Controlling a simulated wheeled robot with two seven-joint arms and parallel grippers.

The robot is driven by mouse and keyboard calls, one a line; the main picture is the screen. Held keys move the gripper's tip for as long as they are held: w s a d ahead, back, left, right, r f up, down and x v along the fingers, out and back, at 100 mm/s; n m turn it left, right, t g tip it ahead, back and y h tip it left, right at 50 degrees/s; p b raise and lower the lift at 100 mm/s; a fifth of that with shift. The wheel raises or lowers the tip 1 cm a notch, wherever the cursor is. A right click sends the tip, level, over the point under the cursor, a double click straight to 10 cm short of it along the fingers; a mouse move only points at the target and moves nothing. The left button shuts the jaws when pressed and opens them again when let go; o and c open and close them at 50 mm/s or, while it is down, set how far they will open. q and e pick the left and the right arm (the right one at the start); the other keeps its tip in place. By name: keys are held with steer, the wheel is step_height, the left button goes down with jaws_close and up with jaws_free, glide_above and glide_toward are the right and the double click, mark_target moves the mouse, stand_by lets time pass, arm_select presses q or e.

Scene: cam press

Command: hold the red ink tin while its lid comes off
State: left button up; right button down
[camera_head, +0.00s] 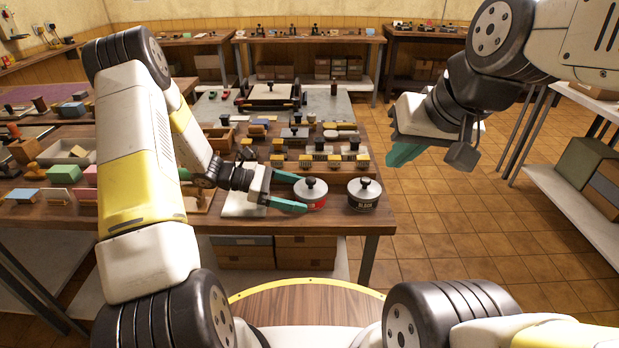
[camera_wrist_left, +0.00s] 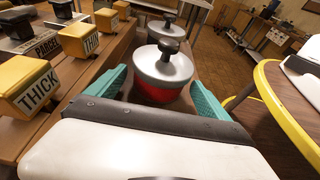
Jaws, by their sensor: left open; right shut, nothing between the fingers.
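The red ink tin (camera_head: 311,194) stands upright at the table's front edge, with a silver lid and dark knob on top. In the left wrist view the tin (camera_wrist_left: 163,90) has a red body, and its lid is on. My left gripper (camera_head: 292,192) is open, its teal fingers on either side of the tin's near part; I cannot tell whether they touch it. In the left wrist view the fingers (camera_wrist_left: 162,92) flank the tin. My right gripper (camera_head: 402,155) is shut and empty, raised over the floor right of the table.
A tin marked BLACK (camera_head: 363,195) stands close to the right of the red tin, near the table's corner. Yellow label blocks (camera_head: 320,161) and stamps stand in rows behind. A white pad (camera_head: 244,204) lies to the left. The floor right of the table is open.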

arm_select(q)
steer(key=shift+x, duration=1.4)
steer(key=c, duration=1.1)
arm_select(e)
steer(key=c, duration=2.1)
jaws_free()
steer(key=o, duration=0.7)
steer(key=shift+w+a+r, duration=0.1)
steer(key=shift+w, duration=0.25)
steer(key=o, duration=1.4)
steer(key=w+a+m+g, duration=0.1)
steer(key=w+a+g, duration=0.1)
steer(key=w, duration=0.4)
steer(key=shift+w+a, duration=0.2)
steer(key=shift+a, duration=0.1)
steer(key=m+g+h, duration=0.2)
steer(key=m+g, duration=0.1)
steer(key=g, duration=0.1)
glide_toward(310, 181)
step_height(310, 181, down, 11)
steer(key=shift+w+a+r, duration=0.1)
steer(key=shift+w, duration=0.05)
